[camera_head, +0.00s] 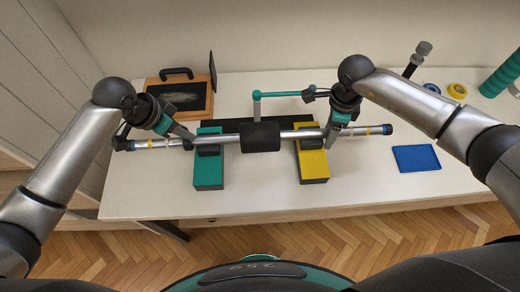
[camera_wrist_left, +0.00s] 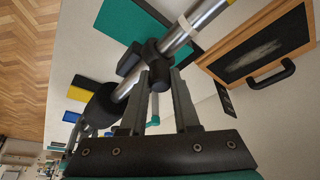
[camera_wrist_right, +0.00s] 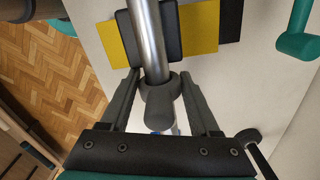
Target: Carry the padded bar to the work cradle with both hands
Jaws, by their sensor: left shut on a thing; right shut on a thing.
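The padded bar is a silver tube (camera_head: 285,135) with a thick black sleeve (camera_head: 260,137) at its middle and yellow and blue bands near its ends. It lies crosswise above the work cradle, which has a green block (camera_head: 208,176), a yellow block (camera_head: 313,166) and dark pads. I cannot tell whether the bar touches the pads. My left gripper (camera_head: 188,143) is shut on the bar left of the green block; the left wrist view shows a dark collar (camera_wrist_left: 157,62) at its fingers. My right gripper (camera_head: 328,137) is shut on the bar by the yellow block, around a grey collar (camera_wrist_right: 161,102).
A wooden case (camera_head: 166,108) with a dark panel stands at the back left. A teal jointed arm (camera_head: 275,94) rises behind the cradle. A blue mat (camera_head: 416,158) lies at right, with tape rolls (camera_head: 457,90) behind. The white table's (camera_head: 150,195) front left is clear.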

